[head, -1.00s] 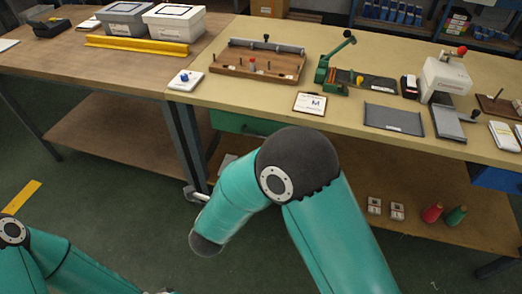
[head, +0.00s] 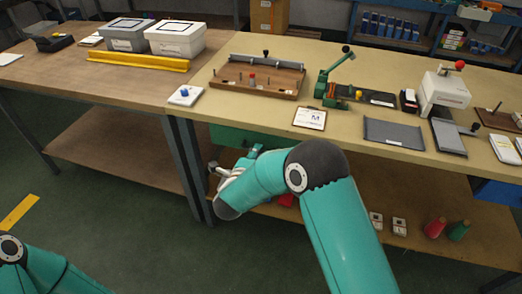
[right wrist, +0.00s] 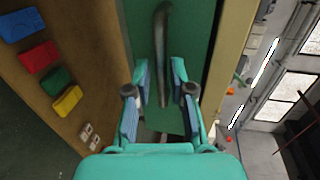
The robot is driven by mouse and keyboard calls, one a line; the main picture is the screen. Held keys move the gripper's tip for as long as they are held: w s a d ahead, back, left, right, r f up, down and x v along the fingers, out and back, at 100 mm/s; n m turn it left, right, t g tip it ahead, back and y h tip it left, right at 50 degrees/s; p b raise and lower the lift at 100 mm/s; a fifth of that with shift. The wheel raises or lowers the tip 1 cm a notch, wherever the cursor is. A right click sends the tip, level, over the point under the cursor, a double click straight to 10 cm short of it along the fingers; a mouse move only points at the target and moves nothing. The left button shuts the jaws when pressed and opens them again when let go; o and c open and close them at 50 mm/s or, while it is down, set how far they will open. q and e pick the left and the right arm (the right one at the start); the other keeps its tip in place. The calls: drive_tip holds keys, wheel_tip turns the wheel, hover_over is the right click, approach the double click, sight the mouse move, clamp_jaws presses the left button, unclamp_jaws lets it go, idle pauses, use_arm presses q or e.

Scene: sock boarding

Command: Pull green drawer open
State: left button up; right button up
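The green drawer (head: 228,135) sits under the tan table top, and its front looks closed. In the right wrist view its green front (right wrist: 195,40) fills the middle, with a dark bar handle (right wrist: 162,50) standing out from it. My right gripper (right wrist: 161,108) is open, with one finger on each side of the handle's near end. I see gaps between the fingers and the bar. In the head view the right gripper (head: 236,163) is just below the drawer front, partly hidden by my own arm. My left gripper is out of view.
The table top (head: 260,118) overhangs the drawer. A table leg (head: 190,165) stands just left of the gripper. The lower shelf (head: 485,245) holds red and green spools (head: 436,227) and small white boxes.

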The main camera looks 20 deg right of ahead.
drive_tip(key=shift+x, duration=0.9)
drive_tip(key=shift+s, duration=0.1)
drive_tip(key=shift+c, duration=0.2)
clamp_jaws()
